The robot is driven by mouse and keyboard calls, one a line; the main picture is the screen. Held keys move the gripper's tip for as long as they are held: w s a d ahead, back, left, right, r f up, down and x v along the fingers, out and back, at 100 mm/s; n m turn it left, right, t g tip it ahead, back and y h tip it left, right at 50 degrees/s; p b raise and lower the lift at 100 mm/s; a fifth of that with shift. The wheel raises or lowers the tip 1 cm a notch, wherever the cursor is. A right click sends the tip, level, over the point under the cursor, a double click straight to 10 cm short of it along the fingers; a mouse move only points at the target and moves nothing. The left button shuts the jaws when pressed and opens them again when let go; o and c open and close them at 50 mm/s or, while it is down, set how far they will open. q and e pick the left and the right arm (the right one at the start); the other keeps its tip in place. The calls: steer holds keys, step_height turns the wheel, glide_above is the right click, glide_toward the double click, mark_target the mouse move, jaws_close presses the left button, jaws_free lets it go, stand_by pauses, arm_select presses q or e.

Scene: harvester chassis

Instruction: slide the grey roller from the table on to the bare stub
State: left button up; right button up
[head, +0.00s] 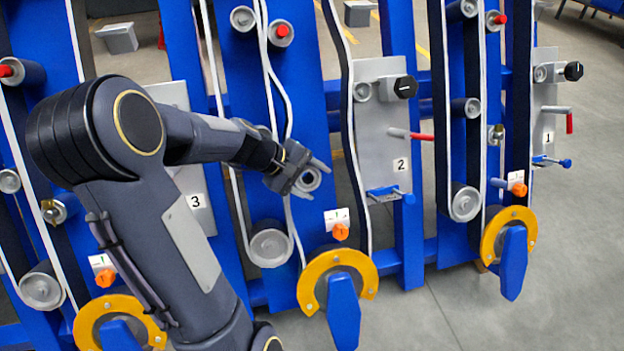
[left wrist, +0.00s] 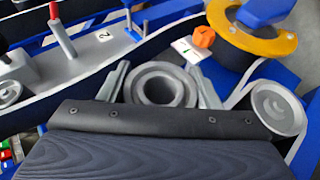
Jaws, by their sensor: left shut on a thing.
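My left gripper (head: 307,177) is shut on the grey roller (head: 309,180), in front of the blue panel left of plate 2. In the left wrist view the roller (left wrist: 162,88) shows end-on as a grey ring with a dark bore, between the two fingers of the gripper (left wrist: 160,72). I cannot make out the bare stub; the gripper and forearm hide part of the panel behind them. The table is not in view. My right gripper is not in view.
A belt roller (head: 270,245) with a white belt lies below the gripper. An orange knob (head: 340,231) and a yellow guard ring (head: 337,268) stand lower right. Plate 2 (head: 385,140) carries a red-tipped lever (head: 418,136). Open floor (head: 575,230) lies at right.

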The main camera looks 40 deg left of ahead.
arm_select(q)
steer(key=shift+w+a, duration=0.1)
steer(key=w+a+f+b, duration=0.2)
steer(key=w+a+f, duration=0.1)
steer(key=a, duration=0.1)
steer(key=shift+w+a+f, duration=0.3)
steer(key=shift+w+a, duration=0.1)
steer(key=o, duration=1.5)
steer(key=shift+c, duration=0.2)
steer(key=shift+f, duration=0.1)
steer(key=p+v, duration=0.2)
steer(key=v, duration=0.5)
steer(key=shift+w+p, duration=0.1)
steer(key=shift+p, duration=0.25)
steer(key=shift+s+a+r, duration=0.25)
steer(key=shift+s+r, duration=0.05)
